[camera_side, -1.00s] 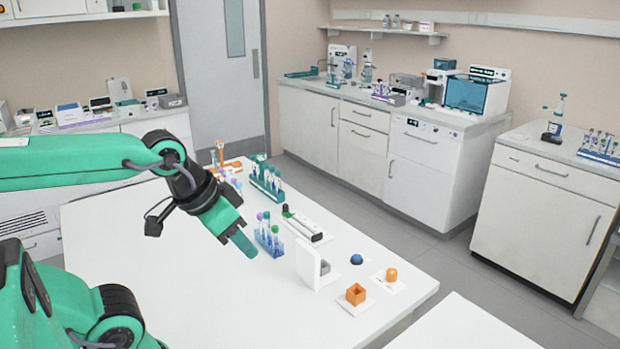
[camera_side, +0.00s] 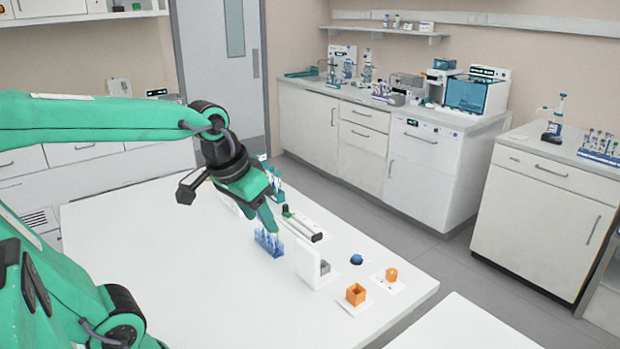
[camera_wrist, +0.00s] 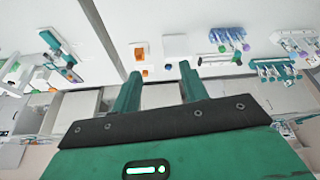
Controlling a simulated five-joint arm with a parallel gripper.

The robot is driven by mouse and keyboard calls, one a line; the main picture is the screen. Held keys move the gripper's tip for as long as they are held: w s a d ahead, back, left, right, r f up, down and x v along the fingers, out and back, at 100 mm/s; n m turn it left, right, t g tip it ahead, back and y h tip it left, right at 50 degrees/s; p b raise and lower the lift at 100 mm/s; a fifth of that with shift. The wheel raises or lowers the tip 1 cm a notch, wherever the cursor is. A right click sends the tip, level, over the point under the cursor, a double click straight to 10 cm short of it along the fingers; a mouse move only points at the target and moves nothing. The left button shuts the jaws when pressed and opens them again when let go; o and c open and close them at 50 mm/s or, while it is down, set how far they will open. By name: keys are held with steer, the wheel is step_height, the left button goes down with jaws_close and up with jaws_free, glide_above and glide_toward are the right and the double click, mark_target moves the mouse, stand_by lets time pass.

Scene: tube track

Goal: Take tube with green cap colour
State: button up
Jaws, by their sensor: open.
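The small blue tube rack (camera_side: 268,243) stands on the white table, directly below my gripper (camera_side: 270,225) in the side view. My gripper hides the tops of its tubes there. In the wrist view the same rack (camera_wrist: 228,33) shows at the upper right, with purple and green caps; a green cap (camera_wrist: 222,48) seems to be on its left part, but it is small. My gripper is open and empty in the wrist view (camera_wrist: 160,72), its two fingers apart. The rack lies to the right of the fingers there.
A teal rack (camera_wrist: 275,70) with tubes stands behind the blue one. The table's front left is clear.

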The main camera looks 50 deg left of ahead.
steer(key=w+a+f+n+g, duration=0.2)
steer(key=w+a+n, duration=0.1)
steer(key=w+a, duration=0.55)
steer(key=n+g, duration=0.2)
steer(key=n, duration=0.1)
glide_above(276, 233)
step_height(276, 233, down, 8)
steer(key=shift+w+a+f, duration=0.1)
steer(key=shift+w+a, duration=0.05)
steer(key=shift+a, duration=0.1)
steer(key=shift+f, duration=0.1)
steer(key=shift+f, duration=3.3)
steer(key=shift+a+f, duration=0.1)
steer(key=shift+f, duration=2.5)
steer(key=c, duration=0.9)
